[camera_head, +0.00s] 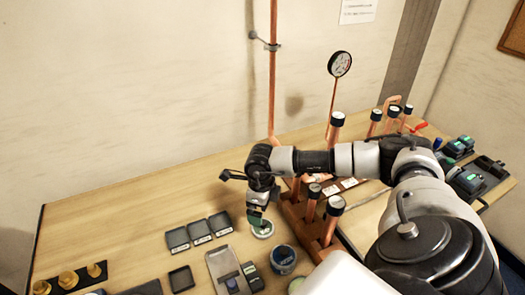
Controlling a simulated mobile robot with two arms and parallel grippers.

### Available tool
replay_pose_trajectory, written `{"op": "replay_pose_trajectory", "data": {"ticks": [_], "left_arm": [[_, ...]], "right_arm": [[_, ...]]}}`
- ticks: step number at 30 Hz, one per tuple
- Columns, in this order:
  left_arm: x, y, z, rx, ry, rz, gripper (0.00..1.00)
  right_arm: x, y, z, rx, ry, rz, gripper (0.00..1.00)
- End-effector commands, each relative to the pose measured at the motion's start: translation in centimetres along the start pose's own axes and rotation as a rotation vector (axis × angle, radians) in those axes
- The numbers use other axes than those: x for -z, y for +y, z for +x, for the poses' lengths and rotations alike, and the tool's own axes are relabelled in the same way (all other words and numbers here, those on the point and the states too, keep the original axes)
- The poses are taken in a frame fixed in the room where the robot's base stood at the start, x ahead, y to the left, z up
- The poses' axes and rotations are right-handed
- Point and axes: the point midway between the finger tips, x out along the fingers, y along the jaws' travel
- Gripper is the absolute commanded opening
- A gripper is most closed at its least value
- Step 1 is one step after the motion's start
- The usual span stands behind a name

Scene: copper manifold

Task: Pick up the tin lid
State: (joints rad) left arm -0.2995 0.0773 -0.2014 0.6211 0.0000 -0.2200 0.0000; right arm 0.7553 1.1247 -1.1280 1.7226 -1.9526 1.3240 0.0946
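A small round silvery disc with a greenish centre (263,230), which looks like the tin lid, lies on the wooden table (140,215) left of the copper manifold. My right arm reaches in from the right, and its gripper (257,218) points down right over the disc's far edge. Whether the fingers touch the disc, and how far apart they are, is too small to tell. A round dark tin with a bluish top (283,257) stands just in front of the disc. My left gripper is not clearly in view.
The wooden block (300,222) with upright copper pipes stands close to the right of the disc. Small dark trays (200,231) and a grey plate (222,265) lie left. A gauge (340,64) rises behind. The table's left-back area is clear.

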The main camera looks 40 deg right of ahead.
Motion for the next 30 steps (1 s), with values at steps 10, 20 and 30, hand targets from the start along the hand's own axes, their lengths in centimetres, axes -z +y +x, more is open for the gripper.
{"op": "replay_pose_trajectory", "data": {"ticks": [10, 20, 30], "left_arm": [[0.0, -0.1, -1.4, 0.001, -0.002, 0.001, 1.00], [-0.1, -0.4, -3.8, 0.004, -0.007, 0.001, 1.00], [0.1, -0.4, -3.8, 0.005, -0.004, 0.000, 1.00]], "right_arm": [[0.1, 0.2, 3.8, -0.006, -0.002, -0.002, 1.00], [0.5, 0.0, 8.0, -0.007, -0.001, -0.001, 1.00], [0.5, 0.0, 9.0, -0.006, -0.003, -0.002, 1.00]]}}
